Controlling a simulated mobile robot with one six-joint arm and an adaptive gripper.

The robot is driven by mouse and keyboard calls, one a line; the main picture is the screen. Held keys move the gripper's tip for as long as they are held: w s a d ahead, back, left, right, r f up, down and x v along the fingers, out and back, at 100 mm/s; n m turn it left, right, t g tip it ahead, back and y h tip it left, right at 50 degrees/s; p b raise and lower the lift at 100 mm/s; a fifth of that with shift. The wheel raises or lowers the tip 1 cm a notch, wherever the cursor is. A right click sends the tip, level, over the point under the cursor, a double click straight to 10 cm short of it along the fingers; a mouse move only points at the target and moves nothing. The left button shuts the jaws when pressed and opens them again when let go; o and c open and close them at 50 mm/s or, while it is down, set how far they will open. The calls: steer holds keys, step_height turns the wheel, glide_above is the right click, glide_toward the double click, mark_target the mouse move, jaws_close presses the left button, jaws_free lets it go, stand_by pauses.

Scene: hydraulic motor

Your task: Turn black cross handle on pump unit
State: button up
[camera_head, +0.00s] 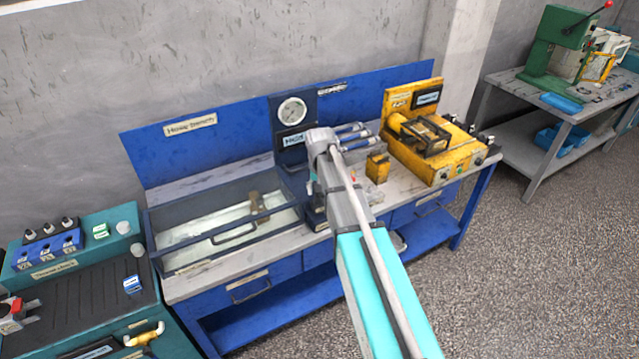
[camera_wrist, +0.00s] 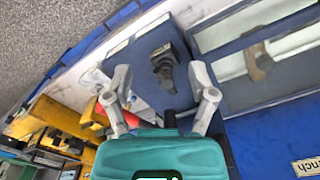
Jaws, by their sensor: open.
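The pump unit (camera_head: 286,130) is a dark blue block with a round white gauge (camera_head: 292,111) on its upright panel. It stands mid-bench, and my arm hides much of its lower front. In the wrist view, the black handle (camera_wrist: 165,66) stands out from the unit's dark blue face (camera_wrist: 143,58). Its full cross shape is hard to make out. My gripper (camera_wrist: 161,76) is open, with one grey finger on each side of the handle in the picture. I see no clear contact.
A glass-lidded tray (camera_head: 222,236) lies left of the pump unit on the blue workbench (camera_head: 180,290). A yellow machine (camera_head: 440,160) and small yellow block (camera_head: 377,168) stand to the right. A red part (camera_wrist: 107,98) shows near the left finger. A teal bench (camera_head: 90,270) adjoins at left.

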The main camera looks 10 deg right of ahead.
steer(key=s+a+f+n+b, duration=0.1)
steer(key=s+f+b, duration=0.4)
steer(key=s, duration=0.5)
steer(key=s+a+f+n+b, duration=0.1)
steer(key=s+f+b, duration=0.4)
steer(key=s, duration=0.5)
steer(key=shift+a+f+n+b, duration=0.3)
steer(key=shift+f+n+b, duration=0.1)
steer(key=shift+f, duration=0.25)
